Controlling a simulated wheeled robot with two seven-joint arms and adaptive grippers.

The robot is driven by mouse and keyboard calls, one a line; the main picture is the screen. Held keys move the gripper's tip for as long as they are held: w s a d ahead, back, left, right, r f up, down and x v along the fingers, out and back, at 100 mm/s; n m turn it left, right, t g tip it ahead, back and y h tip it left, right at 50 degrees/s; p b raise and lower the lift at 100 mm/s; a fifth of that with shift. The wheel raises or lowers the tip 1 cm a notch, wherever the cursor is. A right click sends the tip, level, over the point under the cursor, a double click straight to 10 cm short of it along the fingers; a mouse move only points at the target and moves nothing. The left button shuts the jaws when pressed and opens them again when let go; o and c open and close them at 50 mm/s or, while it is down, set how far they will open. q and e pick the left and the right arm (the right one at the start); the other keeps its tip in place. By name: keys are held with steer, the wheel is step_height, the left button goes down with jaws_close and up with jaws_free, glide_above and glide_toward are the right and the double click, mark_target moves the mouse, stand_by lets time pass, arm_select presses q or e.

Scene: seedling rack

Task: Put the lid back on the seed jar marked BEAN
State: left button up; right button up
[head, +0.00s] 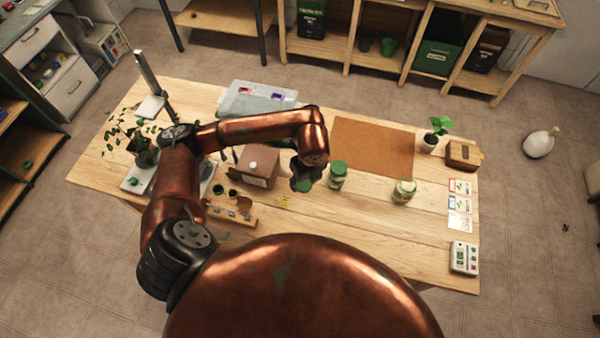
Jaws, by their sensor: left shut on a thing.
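My left gripper (304,178) reaches over the table from the left and is shut on a green lid (303,185), mostly hidden under the gripper. A glass jar with a green top (337,173) stands upright just right of the gripper, apart from the held lid as far as I can tell. A second jar (404,191) stands further right; its top looks paler, and its contents seem to show. The jar markings are too small to read, so I cannot tell which is BEAN. My right gripper is not in view.
A brown mat (372,146) lies behind the jars. A brown box (259,165) and a wooden rack (232,212) stand left of the gripper. A potted seedling (430,141), a wooden box (463,154), cards (460,204) and a white device (464,258) line the right side.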

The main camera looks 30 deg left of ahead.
arm_select(q)
steer(key=shift+s+d+r, duration=0.15)
steer(key=shift+s+d, duration=0.05)
steer(key=shift+s, duration=0.05)
stand_by(0.3)
